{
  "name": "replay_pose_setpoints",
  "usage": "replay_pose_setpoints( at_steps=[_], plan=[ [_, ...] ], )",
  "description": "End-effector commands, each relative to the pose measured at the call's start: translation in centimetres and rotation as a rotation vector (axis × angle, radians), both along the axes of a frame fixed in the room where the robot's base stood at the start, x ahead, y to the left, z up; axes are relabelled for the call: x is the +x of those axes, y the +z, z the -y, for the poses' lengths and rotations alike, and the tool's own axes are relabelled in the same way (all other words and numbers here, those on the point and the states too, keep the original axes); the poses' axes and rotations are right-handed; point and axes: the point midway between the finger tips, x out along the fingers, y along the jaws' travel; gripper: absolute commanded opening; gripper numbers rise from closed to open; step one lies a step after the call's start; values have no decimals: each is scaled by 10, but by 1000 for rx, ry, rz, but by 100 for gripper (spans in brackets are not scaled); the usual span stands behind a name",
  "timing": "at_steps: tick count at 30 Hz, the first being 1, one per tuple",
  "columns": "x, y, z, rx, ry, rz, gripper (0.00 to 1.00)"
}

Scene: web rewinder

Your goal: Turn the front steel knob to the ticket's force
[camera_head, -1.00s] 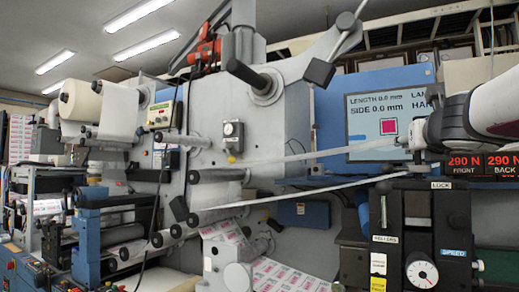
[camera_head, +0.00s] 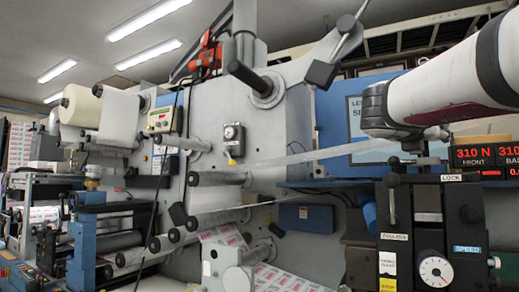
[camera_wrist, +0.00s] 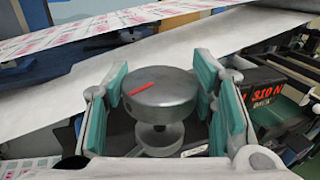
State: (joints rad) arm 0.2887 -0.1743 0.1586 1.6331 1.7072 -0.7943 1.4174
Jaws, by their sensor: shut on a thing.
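In the wrist view, a round grey steel knob (camera_wrist: 160,92) with a red mark on its top sits between the two teal-padded fingers of my gripper (camera_wrist: 164,76). The gripper is shut on the knob, with a pad on each side. The red FRONT readout (camera_head: 472,153) shows 310 N. The BACK readout (camera_head: 510,153) is cut off by the picture edge and begins with 310. I cannot make out a ticket.
Below stands a black control panel (camera_head: 430,240) with a LOCK label, a lever slot and a white SPEED dial (camera_head: 436,271). A paper web (camera_head: 290,160) runs across to the rollers.

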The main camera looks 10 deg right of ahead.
Motion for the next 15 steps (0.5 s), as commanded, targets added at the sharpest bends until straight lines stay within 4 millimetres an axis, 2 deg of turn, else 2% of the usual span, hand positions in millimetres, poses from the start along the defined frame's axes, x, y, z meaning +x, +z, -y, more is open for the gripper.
replay_pose_setpoints(
  at_steps=[1, 15],
  plan=[
    [5, -2, -2, 0, -36, 1, 23],
    [3, -1, -1, 0, -369, 0, 23]
  ],
)
